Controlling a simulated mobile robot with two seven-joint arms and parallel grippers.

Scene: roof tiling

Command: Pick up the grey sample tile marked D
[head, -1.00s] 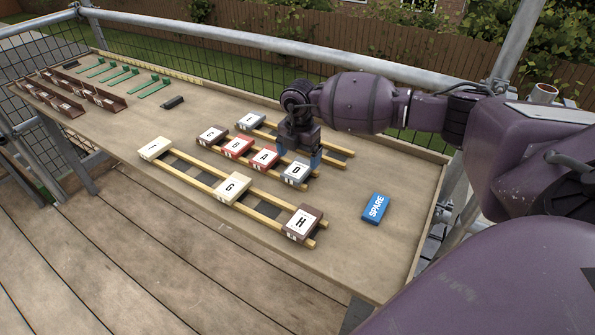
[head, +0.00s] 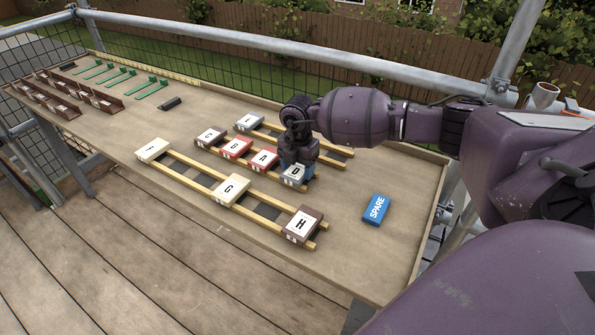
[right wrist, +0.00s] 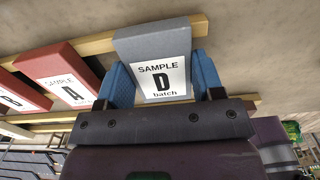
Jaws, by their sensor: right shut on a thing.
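The grey sample tile marked D (head: 293,176) is at the right end of the middle row of tiles in the head view. In the right wrist view the tile (right wrist: 153,38) shows its white label reading "SAMPLE D batch". My right gripper (head: 298,170) is over it, its blue fingers on two opposite sides of the tile. The blue fingers also show in the right wrist view (right wrist: 160,82), shut on the tile. The tile is at the wooden rails; whether it is clear of them I cannot tell. My left gripper is not in view.
Red tile A (head: 263,160) lies just left of tile D, with another red tile (head: 236,148) and a brown tile (head: 211,136) further along. Tiles G (head: 231,190) and H (head: 302,224) lie on the front rails. A blue SPARE block (head: 376,209) lies right on the bench.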

